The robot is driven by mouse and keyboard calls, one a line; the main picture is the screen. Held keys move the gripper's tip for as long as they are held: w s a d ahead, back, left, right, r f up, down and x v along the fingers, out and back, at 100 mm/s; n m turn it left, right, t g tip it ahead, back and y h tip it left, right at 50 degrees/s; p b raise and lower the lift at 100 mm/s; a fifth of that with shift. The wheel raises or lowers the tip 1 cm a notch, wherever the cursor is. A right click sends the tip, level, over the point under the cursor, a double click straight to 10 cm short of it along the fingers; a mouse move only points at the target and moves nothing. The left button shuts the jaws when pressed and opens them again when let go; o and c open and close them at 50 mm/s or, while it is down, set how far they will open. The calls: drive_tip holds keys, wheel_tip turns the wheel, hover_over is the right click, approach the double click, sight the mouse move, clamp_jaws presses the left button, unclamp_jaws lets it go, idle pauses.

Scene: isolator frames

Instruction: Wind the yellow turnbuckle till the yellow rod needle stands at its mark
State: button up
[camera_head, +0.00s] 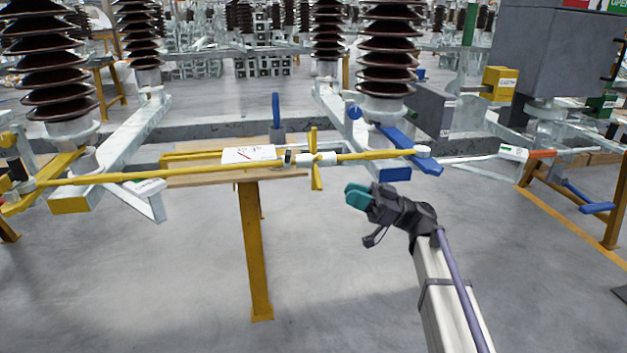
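The yellow turnbuckle (316,159) is at the centre, a pale body with yellow bars sticking up and down from it. It sits in line with the long yellow rod (110,178), which runs from the far left to a white joint by a blue lever. A white plate (248,154) with a red line and small marks stands behind the rod, left of the turnbuckle. The needle's reading is too small to tell. My gripper (356,195), with teal fingertips, is below and right of the turnbuckle, apart from it. It holds nothing that I can see; its finger gap is unclear.
A yellow post (254,250) stands below the rod. Blue levers (410,150) are close above my gripper. Brown ribbed insulators (388,50) rise behind. Another rod with a white and orange joint (515,153) is at the right. The grey floor in front is clear.

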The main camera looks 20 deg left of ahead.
sight(314, 180)
drive_tip(key=p+x, duration=0.3)
drive_tip(key=x, duration=0.6)
drive_tip(key=shift+r, duration=0.15)
drive_tip(key=shift+s+a+r+p, duration=0.15)
drive_tip(key=shift+a+p, duration=0.15)
drive_tip(key=shift+a, duration=0.2)
clamp_jaws()
